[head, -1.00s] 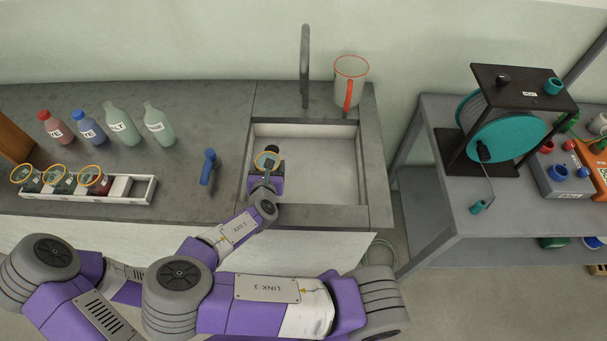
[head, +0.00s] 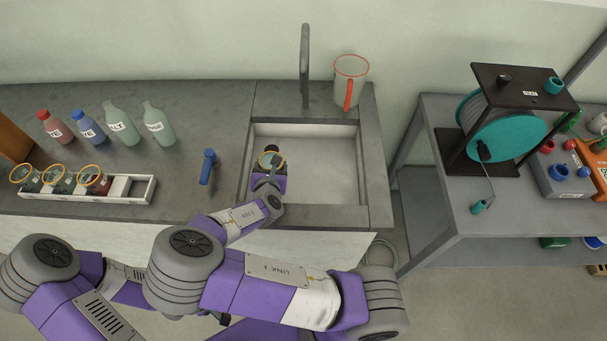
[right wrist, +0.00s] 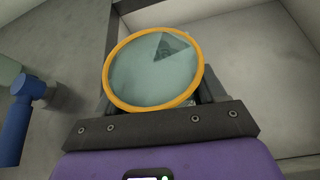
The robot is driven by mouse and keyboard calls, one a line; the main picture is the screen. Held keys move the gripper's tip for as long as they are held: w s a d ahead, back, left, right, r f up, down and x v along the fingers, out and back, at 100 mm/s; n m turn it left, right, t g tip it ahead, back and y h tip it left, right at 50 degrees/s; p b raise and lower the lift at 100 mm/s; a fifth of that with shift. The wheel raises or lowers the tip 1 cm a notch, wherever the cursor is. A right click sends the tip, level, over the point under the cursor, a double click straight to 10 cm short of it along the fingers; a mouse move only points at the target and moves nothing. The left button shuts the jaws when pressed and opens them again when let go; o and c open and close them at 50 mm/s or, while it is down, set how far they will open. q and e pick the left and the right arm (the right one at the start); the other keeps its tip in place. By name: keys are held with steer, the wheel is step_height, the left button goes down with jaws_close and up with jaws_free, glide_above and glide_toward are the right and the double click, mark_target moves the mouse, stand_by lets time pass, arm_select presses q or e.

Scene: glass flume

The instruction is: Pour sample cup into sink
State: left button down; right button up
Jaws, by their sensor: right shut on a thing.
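A clear sample cup with an orange rim (head: 270,160) is held over the left part of the sink (head: 325,210). My right gripper (head: 270,168) is shut on it. In the right wrist view the cup (right wrist: 154,68) fills the space between the fingers, and its round mouth faces the camera. I cannot tell how much liquid is in it. The cup looks close to upright; any slight tilt is hard to judge.
A white rack (head: 143,190) on the left holds several orange-rimmed cups. Several bottles (head: 120,123) stand behind it. A blue tap handle (head: 208,166) is left of the sink. A faucet (head: 305,65) and a red-rimmed jug (head: 350,80) stand behind. A shelf with a reel (head: 508,138) is at right.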

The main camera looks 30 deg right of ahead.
steer(key=shift+d+f+m+g+y+b, duration=0.3)
steer(key=shift+d+f+m+y+b, duration=0.3)
steer(key=shift+f+y+b, duration=0.25)
stand_by(1.0)
steer(key=shift+w+d+f+m+y+b, duration=0.15)
steer(key=shift+d+f+m+y+b, duration=0.25)
steer(key=shift+d+f+y+b, duration=0.55)
stand_by(0.6)
steer(key=shift+a+r+b, duration=0.25)
steer(key=shift+a+b, duration=0.05)
steer(key=shift+f+b, duration=0.3)
steer(key=shift+b, duration=0.05)
steer(key=shift+d+f, duration=0.15)
steer(key=shift+f, duration=0.05)
steer(key=shift+d+f+m+g+y+b, duration=0.2)
steer(key=shift+f+b, duration=0.3)
steer(key=shift+b, duration=0.4)
steer(key=shift+d+f+m+g+y+b, duration=0.1)
steer(key=shift+d+f+m+y+b, duration=0.1)
steer(key=shift+f+b, duration=0.5)
steer(key=shift+r, duration=0.2)
steer(key=shift+w+d+f+m+y+b, duration=0.15)
steer(key=shift+m+y+b, duration=0.35)
steer(key=shift+b, duration=0.85)
steer(key=shift+f+y+b, duration=0.1)
steer(key=shift+y+b, duration=0.5)
steer(key=shift+b, duration=0.7)
